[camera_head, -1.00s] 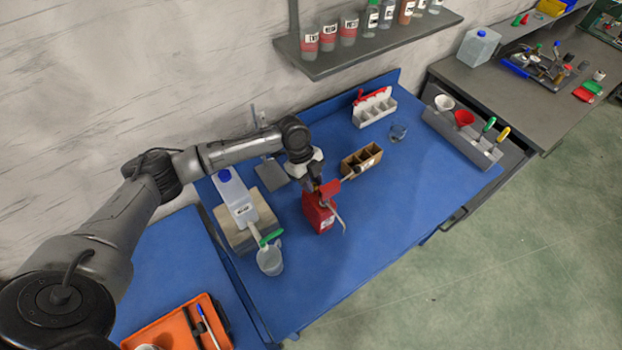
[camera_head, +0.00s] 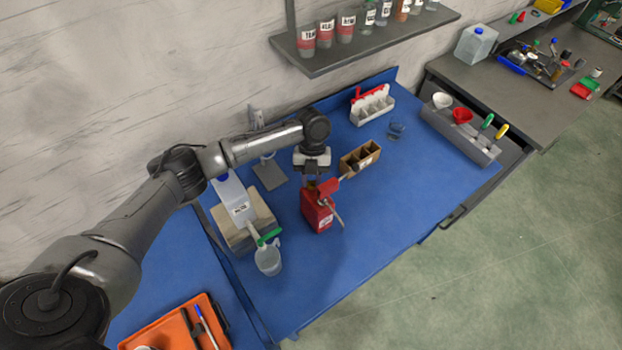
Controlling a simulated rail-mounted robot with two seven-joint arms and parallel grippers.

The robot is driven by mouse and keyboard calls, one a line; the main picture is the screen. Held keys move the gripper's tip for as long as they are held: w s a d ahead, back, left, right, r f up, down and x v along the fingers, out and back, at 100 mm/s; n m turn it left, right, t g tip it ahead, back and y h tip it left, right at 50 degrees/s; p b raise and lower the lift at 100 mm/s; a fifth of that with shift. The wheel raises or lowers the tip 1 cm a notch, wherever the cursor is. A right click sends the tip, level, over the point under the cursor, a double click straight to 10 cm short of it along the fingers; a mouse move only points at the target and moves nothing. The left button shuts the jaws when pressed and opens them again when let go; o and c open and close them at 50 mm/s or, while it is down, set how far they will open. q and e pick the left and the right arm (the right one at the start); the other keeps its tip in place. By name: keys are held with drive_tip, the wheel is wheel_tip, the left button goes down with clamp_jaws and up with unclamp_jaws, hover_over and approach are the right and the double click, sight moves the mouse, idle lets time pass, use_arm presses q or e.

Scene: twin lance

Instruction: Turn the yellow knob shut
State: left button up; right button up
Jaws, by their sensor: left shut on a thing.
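My left gripper (camera_head: 311,184) reaches down from above to the can's top. It is shut on a small, dull yellowish part there, which I take to be the yellow knob (camera_head: 311,188); the fingers hide most of it, and its turn position is not readable. My right gripper is not in view.
A white jug (camera_head: 235,203) with a green tap lies on a stand at left, above a clear beaker (camera_head: 268,260). A cardboard divider box (camera_head: 360,160) is close behind the can at right. The bench front (camera_head: 370,240) is clear.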

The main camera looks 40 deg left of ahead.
use_arm(q)
drive_tip(key=shift+m, duration=0.6)
drive_tip(key=shift+y, duration=0.3)
drive_tip(key=o, duration=0.9)
drive_tip(key=shift+o, duration=0.2)
drive_tip(key=v, duration=1.4)
drive_tip(key=shift+w, duration=0.15)
drive_tip(key=shift+f, duration=0.15)
